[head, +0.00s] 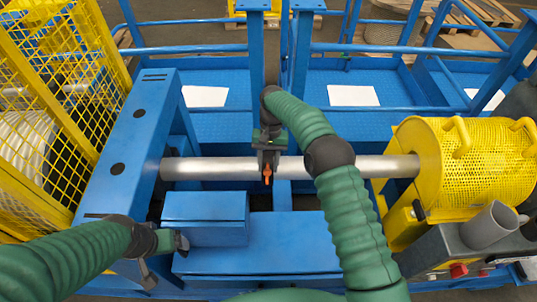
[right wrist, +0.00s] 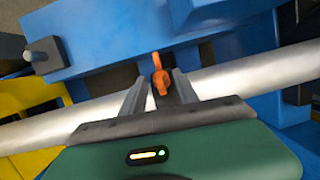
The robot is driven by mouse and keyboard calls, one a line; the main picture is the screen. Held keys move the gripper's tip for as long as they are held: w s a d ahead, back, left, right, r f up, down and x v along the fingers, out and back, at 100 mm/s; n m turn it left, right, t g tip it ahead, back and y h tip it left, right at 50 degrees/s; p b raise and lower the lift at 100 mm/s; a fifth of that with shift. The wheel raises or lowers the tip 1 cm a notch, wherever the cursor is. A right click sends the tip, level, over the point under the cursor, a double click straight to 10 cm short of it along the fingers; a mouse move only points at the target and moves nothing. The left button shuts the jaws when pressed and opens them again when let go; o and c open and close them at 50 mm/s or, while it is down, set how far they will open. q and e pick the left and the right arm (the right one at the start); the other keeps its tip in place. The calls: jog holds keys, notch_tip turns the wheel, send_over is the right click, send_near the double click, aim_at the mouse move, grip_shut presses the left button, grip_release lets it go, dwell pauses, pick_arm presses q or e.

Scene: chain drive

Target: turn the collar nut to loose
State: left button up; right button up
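The collar nut shows as a small orange winged piece (head: 267,172) at a dark collar on the silver shaft (head: 215,169) in the head view. In the right wrist view the orange nut (right wrist: 160,75) stands upright, near the fingertips. My right gripper (head: 268,160) is above the shaft at the collar. In the right wrist view its fingers (right wrist: 157,84) are spread, with the dark collar and nut between them; I see no clear contact. My left gripper (head: 180,243) is low at the left, beside a blue box; its fingers are too unclear to judge.
A blue housing (head: 125,150) and yellow mesh guard (head: 55,90) stand left. A yellow perforated drum (head: 490,165) is right, with a grey cup (head: 488,226) before it. A blue box (head: 205,218) sits in front of the shaft. Blue railings (head: 400,50) run behind.

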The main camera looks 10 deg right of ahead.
jog(key=p+v, duration=0.7)
jog(key=v, duration=0.3)
jog(key=shift+p, duration=0.4)
jog(key=shift+w, duration=0.1)
